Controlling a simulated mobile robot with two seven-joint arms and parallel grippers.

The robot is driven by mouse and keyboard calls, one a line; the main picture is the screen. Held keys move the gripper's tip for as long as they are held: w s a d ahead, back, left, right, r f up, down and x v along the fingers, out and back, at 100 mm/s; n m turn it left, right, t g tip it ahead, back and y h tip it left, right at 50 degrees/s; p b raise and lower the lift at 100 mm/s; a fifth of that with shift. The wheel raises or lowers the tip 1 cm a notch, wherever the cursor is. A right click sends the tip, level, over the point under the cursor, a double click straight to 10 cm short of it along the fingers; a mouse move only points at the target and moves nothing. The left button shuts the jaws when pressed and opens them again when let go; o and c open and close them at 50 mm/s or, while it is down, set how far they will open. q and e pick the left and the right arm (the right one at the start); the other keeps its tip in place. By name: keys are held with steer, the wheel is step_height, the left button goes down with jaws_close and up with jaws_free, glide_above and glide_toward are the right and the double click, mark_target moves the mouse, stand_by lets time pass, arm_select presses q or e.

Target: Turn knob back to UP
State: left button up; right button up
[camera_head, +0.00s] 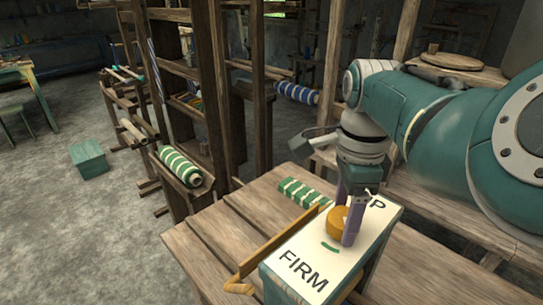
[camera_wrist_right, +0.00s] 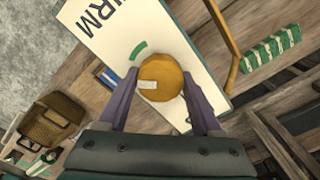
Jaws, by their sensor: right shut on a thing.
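The orange-yellow round knob (camera_head: 338,221) sits on a white-topped box (camera_head: 318,247) with green sides on the wooden table. "FIRM" is printed at the box's near end; at the far end only a "P" shows beside my gripper. A short green mark lies on the FIRM side of the knob. My right gripper (camera_head: 350,222) points down from above with its purple fingers on both sides of the knob, shut on it. In the right wrist view the knob (camera_wrist_right: 160,78) lies between the fingers and bears a pale patch on top. My left gripper is not in view.
A wooden bar (camera_head: 280,245) runs along the box's left side. The wooden loom frame (camera_head: 215,90) stands behind. A green crate (camera_head: 89,160) is on the floor at left.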

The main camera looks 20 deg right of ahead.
steer(key=n+p, duration=0.1)
steer(key=n, duration=0.2)
steer(key=shift+r, duration=0.15)
steer(key=n+p, duration=0.1)
steer(key=n, duration=0.2)
steer(key=shift+n, duration=0.3)
steer(key=n+p, duration=0.1)
steer(key=n, duration=0.8)
steer(key=shift+n+p, duration=0.4)
steer(key=n, duration=0.3)
steer(key=shift+n, duration=0.3)
steer(key=n, duration=0.6)
steer(key=shift+n, duration=0.6)
steer(key=o, duration=1.4)
steer(key=shift+c, duration=0.2)
